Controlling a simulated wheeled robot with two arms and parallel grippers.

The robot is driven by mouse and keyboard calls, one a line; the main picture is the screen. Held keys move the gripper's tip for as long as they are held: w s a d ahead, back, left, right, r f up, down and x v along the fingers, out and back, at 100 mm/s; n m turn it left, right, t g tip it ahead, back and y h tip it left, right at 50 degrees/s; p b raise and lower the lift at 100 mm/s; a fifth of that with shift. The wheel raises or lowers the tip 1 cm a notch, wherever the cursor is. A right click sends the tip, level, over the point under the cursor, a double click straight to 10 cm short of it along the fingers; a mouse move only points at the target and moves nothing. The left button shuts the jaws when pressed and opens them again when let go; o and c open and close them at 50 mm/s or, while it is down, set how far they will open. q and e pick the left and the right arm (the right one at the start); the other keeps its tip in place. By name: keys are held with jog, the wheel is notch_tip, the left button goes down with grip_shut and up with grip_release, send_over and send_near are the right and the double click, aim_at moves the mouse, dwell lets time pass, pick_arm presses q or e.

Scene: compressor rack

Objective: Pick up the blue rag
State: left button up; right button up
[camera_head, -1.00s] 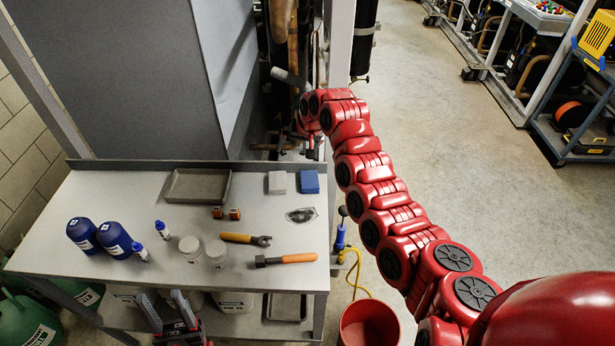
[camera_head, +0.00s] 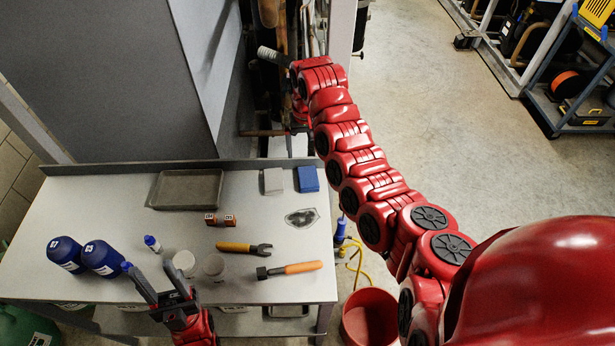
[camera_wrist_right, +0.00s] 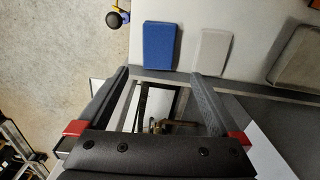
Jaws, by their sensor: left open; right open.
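The blue rag (camera_head: 307,179) is a flat folded rectangle near the table's back right corner. It also shows in the right wrist view (camera_wrist_right: 159,46), just beyond the fingertips. My right gripper (camera_wrist_right: 159,73) is open and empty, its two fingers either side of the rag's width and short of it, near the table's back edge. In the head view the right gripper is mostly hidden behind its wrist. My left gripper (camera_head: 149,266) is open and empty at the table's front edge, far from the rag.
A grey rag (camera_head: 273,181) lies beside the blue one, with a metal tray (camera_head: 186,190) further left. A wrench (camera_head: 244,248), a hammer (camera_head: 290,269), blue bottles (camera_head: 102,258) and white jars (camera_head: 184,263) stand or lie nearer the front. A raised lip (camera_head: 120,168) runs along the table's back.

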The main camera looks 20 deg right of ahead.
aim_at(308, 177)
jog(key=f, duration=0.1)
jog(key=f+p, duration=0.2)
jog(key=shift+s+f, duration=0.25)
jog(key=shift+f, duration=0.6)
jog(key=f+p, duration=0.2)
jog(key=p, duration=0.1)
jog(key=shift+s+f, duration=0.35)
jog(key=shift+s, duration=0.05)
jog(key=shift+f, duration=0.65)
jog(key=shift+w+f, duration=0.15)
jog(key=shift+f, duration=0.45)
jog(key=shift+c, duration=1.1)
jog(key=c, duration=1)
jog(key=shift+r+b, duration=0.15)
jog(key=shift+b, duration=0.15)
